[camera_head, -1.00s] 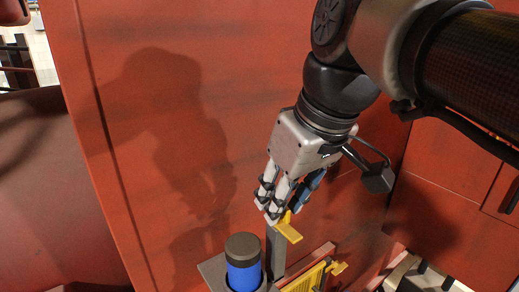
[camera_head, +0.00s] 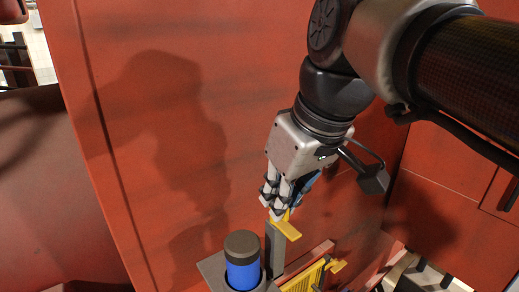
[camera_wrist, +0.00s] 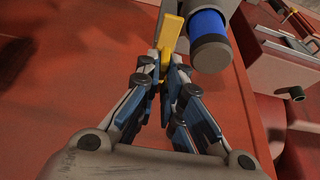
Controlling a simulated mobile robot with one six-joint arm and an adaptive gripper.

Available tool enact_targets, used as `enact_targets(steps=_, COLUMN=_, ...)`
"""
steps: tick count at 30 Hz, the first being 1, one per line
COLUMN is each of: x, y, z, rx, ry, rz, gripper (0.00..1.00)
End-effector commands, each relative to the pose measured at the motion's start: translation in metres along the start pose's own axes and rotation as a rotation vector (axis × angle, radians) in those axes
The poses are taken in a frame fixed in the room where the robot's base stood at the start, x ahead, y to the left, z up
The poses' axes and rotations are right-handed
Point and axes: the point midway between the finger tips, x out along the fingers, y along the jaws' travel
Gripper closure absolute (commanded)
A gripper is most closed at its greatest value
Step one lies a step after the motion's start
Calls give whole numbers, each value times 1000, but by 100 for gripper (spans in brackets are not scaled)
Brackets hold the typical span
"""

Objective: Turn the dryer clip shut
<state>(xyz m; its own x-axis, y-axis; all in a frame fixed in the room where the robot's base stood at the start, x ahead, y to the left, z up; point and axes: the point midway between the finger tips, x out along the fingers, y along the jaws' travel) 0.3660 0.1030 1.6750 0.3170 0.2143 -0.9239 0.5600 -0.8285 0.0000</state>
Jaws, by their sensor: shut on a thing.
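The dryer clip is a yellow lever (camera_head: 287,229) at the top of a dark grey post (camera_head: 275,248), beside a blue cylinder with a dark cap (camera_head: 242,262). It also shows in the wrist view (camera_wrist: 169,37), running up from between the fingertips. My gripper (camera_head: 279,215) points down over the post, its fingers closed on the lever. In the wrist view my gripper (camera_wrist: 165,72) has both fingertips against the lever's near end. The fingers hide that gripped end. The lever's free end sticks out to the lower right in the head view.
A red wall (camera_head: 160,130) stands close behind the gripper and post. A yellow grille (camera_head: 303,279) with another yellow tab (camera_head: 337,266) lies to the right of the post. The blue cylinder stands close on the left.

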Motion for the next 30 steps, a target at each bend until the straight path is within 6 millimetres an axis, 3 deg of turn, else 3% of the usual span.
enact_targets(steps=14, x=0, y=-2, z=0, rx=89, ry=0, rz=37, gripper=100)
enact_targets(steps=30, x=0, y=-5, z=-2, rx=523, ry=0, rz=219, gripper=100)
